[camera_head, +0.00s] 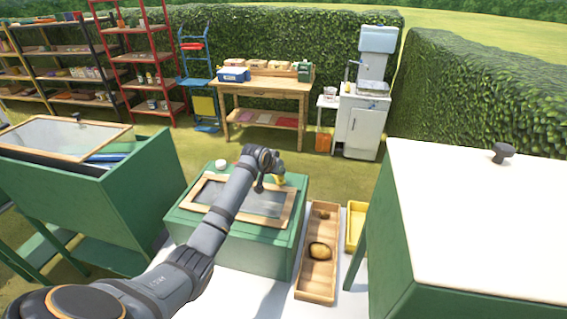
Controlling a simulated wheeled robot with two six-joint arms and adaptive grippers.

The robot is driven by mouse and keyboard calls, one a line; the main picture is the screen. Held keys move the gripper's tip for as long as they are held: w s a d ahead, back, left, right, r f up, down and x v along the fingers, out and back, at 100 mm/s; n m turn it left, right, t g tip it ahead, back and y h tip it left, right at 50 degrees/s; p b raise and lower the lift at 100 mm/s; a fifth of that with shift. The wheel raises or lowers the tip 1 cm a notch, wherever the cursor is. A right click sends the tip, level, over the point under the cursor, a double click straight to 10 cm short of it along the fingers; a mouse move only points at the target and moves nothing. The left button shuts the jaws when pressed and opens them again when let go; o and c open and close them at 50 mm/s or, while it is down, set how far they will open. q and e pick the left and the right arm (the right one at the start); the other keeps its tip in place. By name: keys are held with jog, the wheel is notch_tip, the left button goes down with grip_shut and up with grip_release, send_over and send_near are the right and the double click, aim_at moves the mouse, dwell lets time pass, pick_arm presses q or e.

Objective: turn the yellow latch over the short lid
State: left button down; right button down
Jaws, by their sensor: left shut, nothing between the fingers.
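A green box (285,240) stands in the middle with a wood-framed glass lid (283,212) lying flat on its top. A small yellow piece, apparently the yellow latch (280,180), shows at the back right of the box top, behind the lid's frame. My left arm reaches across the lid from the lower left and hides part of it. My left gripper (259,186) points down just left of the yellow piece, shut and empty; I cannot tell whether they touch. My right gripper is not in view.
A white round knob (221,164) sits at the box's back left. A wooden tray (317,280) and a yellow tray (354,224) lie to the right. A large white-topped green box (470,215) stands at the right, another green box (120,195) at the left.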

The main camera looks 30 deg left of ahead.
pick_arm(q)
jog(key=shift+s+a+m+h, duration=0.3)
jog(key=shift+a+m+h, duration=0.1)
jog(key=shift+m+h, duration=0.4)
jog(key=shift+s+a+f+m+h+b, duration=0.2)
jog(key=shift+m+h+b, duration=0.25)
jog(key=shift+m, duration=0.45)
jog(key=shift+r+h, duration=0.1)
jog(key=shift+h, duration=0.15)
jog(key=shift+w+a+b, duration=0.3)
jog(key=shift+w+b, duration=0.2)
jog(key=shift+w, duration=0.3)
jog(key=shift+r, duration=0.1)
